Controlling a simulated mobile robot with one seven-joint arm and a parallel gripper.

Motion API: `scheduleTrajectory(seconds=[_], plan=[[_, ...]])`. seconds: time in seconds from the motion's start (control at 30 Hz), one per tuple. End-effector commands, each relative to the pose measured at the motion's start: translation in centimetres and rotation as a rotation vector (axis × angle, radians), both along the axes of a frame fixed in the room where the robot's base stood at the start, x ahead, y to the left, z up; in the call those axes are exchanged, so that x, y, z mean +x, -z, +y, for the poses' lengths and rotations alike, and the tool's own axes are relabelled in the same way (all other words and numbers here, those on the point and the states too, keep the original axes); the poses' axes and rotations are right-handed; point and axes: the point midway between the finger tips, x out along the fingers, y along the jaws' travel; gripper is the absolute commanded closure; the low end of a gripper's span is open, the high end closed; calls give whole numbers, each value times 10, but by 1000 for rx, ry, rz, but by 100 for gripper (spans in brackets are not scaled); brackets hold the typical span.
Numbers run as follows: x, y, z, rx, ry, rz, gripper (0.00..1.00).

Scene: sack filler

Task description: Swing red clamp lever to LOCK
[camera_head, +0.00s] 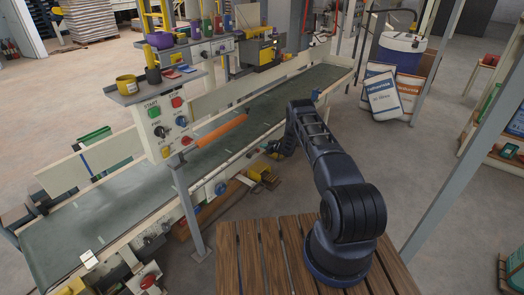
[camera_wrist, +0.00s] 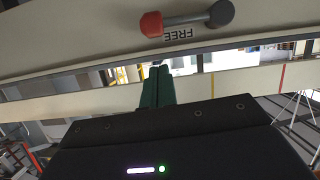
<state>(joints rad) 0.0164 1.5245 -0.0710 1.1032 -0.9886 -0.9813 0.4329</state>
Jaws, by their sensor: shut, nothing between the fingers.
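In the wrist view the clamp lever (camera_wrist: 187,18) is a grey bar with a red knob at its left end and a dark round end at its right. It lies nearly level across a cream rail (camera_wrist: 60,45). The word FREE (camera_wrist: 178,34) shows upside down just below the bar; no LOCK mark shows. My gripper (camera_wrist: 157,72) has its green fingers together and empty, their tips below the red knob in the picture and apart from it. In the head view my gripper (camera_head: 272,151) is at the conveyor's near side, small and partly hidden by my arm; I cannot make out the lever there.
The long conveyor (camera_head: 200,160) runs diagonally past my arm. A control panel (camera_head: 172,118) with START and STOP buttons stands over it at the left. A slatted wooden table (camera_head: 260,262) is under my base. Sacks (camera_head: 384,95) lean at the upper right. Open floor lies right of the conveyor.

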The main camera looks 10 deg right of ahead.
Motion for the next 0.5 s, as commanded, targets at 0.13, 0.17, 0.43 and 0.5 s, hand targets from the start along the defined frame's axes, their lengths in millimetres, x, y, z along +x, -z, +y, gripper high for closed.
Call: scheduleTrajectory(seconds=[0.13, 0.17, 0.43, 0.5], plan=[[6, 17, 5, -1, 0, 1, 100], [7, 20, 5, -1, 0, 1, 100], [13, 34, 10, 0, 1, 0, 100], [14, 34, 10, 0, 1, 0, 100]])
